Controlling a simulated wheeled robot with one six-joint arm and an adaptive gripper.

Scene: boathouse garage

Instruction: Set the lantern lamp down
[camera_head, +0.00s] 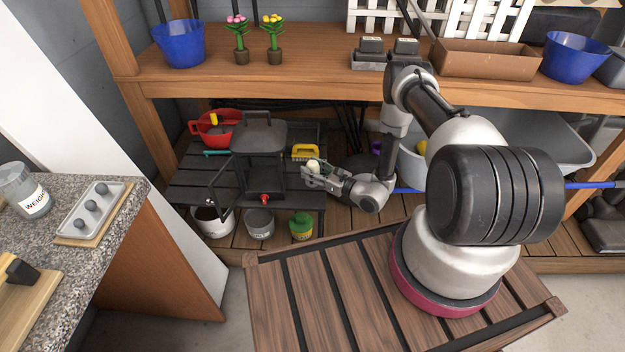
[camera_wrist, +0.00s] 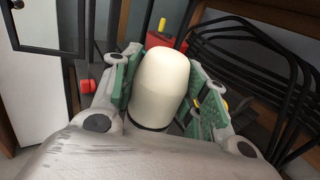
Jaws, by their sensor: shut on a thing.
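The lantern lamp is a cream, round-topped cylinder with a dark base, in the middle of the wrist view (camera_wrist: 165,85). It shows small and pale at my gripper's tips in the head view (camera_head: 314,165). My gripper (camera_head: 312,174) is shut on it, with green finger pads (camera_wrist: 162,95) on both sides. The lamp's top points away from my palm in the wrist view. A black lantern (camera_head: 262,135) with a handle on top and a red knob low in front stands on the dark slatted shelf, just left of my gripper. Its framed door appears swung open to the left. The lamp's underside is hidden.
A red container (camera_head: 214,128) stands behind the lantern, and a yellow-topped item (camera_head: 305,152) stands close behind my gripper. Pots and a green jar (camera_head: 300,225) stand below the dark shelf (camera_head: 190,160). The wooden upper shelf (camera_head: 310,82) overhangs. Black wire racks (camera_wrist: 255,60) lie right of the lamp.

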